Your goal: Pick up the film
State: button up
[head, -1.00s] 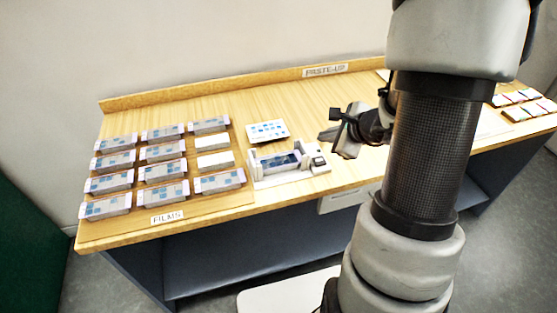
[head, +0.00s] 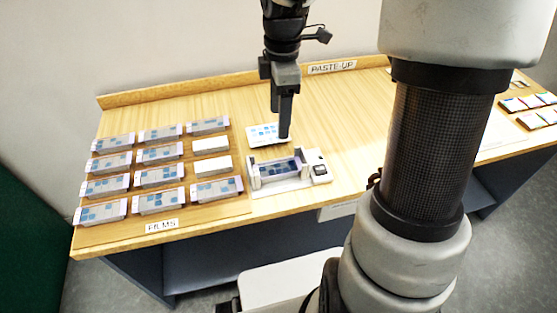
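Several films (head: 158,178), pale strips with blue and grey patches and lilac ends, lie in rows on the board at the left of the table. One similar patterned strip (head: 280,170) sits in a white cradle (head: 320,158) right of the rows. My gripper (head: 284,136) points down behind the cradle, its tips overlapping the right edge of a white card with blue squares (head: 262,131). The fingers show edge-on, so their opening is unclear. I see nothing held between them. Whether the tips touch the card is unclear.
Two plain white blocks (head: 211,145) lie among the films. A "FILMS" label (head: 162,225) is at the board's front and a "PASTE-UP" label (head: 332,67) at the back ledge. Small dark-edged tiles (head: 530,118) lie far right. The wood right of the cradle (head: 365,125) is clear.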

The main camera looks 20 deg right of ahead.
jog(key=b, duration=0.3)
send_over(278, 168)
jog(key=shift+n, duration=0.4)
jog(key=f, duration=1.2)
jog(key=shift+s+d, duration=0.1)
jog(key=shift+d, duration=0.2)
jog(key=f, duration=0.5)
jog(key=shift+a+f+b, duration=0.1)
jog(key=shift+a+b, duration=0.2)
jog(key=shift+b, duration=0.1)
jog(key=c, duration=1.1)
